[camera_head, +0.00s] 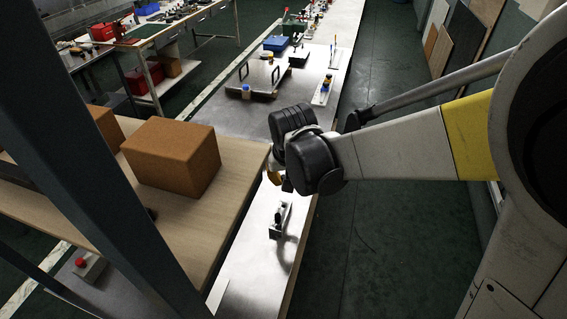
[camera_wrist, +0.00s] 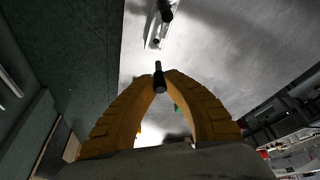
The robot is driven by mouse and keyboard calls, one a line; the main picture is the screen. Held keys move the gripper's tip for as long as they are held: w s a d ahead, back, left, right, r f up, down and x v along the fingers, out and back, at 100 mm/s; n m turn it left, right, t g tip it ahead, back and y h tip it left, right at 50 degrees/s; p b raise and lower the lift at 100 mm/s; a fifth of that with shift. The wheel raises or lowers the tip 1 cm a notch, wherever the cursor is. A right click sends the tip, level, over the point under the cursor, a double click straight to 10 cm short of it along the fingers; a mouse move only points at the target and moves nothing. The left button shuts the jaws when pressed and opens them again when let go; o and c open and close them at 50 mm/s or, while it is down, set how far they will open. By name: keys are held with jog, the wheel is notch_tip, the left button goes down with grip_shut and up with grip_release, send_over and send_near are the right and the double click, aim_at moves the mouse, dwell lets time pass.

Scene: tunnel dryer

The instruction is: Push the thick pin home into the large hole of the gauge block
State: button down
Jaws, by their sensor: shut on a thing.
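My gripper (camera_wrist: 160,88) has two yellow ribbed fingers that meet at their tips around a dark pin (camera_wrist: 158,70). The pin sticks out past the fingertips, away from the palm. The gauge block (camera_wrist: 151,36) is a light metal piece on the bench, ahead of the pin and apart from it in the wrist view. A dark round spot and a dark upright cylinder (camera_wrist: 166,10) show on it. In the head view the gauge block (camera_head: 275,234) lies on the bench below my gripper (camera_head: 274,178), whose fingertips are mostly hidden.
A wooden shelf (camera_head: 235,170) with brown boxes (camera_head: 172,158) stands close on the left. Farther along the bench are a tray with handles (camera_head: 258,79), a small stand (camera_head: 323,92) and a blue bin (camera_head: 275,43).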

jog(key=b, duration=0.5)
send_over(283, 203)
jog(key=s, duration=0.1)
jog(key=shift+s+d+f, duration=0.1)
jog(key=shift+f, duration=1.4)
jog(key=shift+s+d+f, duration=0.1)
jog(key=shift+f, duration=1.35)
jog(key=shift+f+b, duration=1.3)
jog(key=shift+f, duration=0.4)
jog(key=c, duration=1.4)
grip_release()
jog(key=shift+r, duration=0.1)
jog(key=shift+c, duration=0.2)
jog(key=v, duration=1.2)
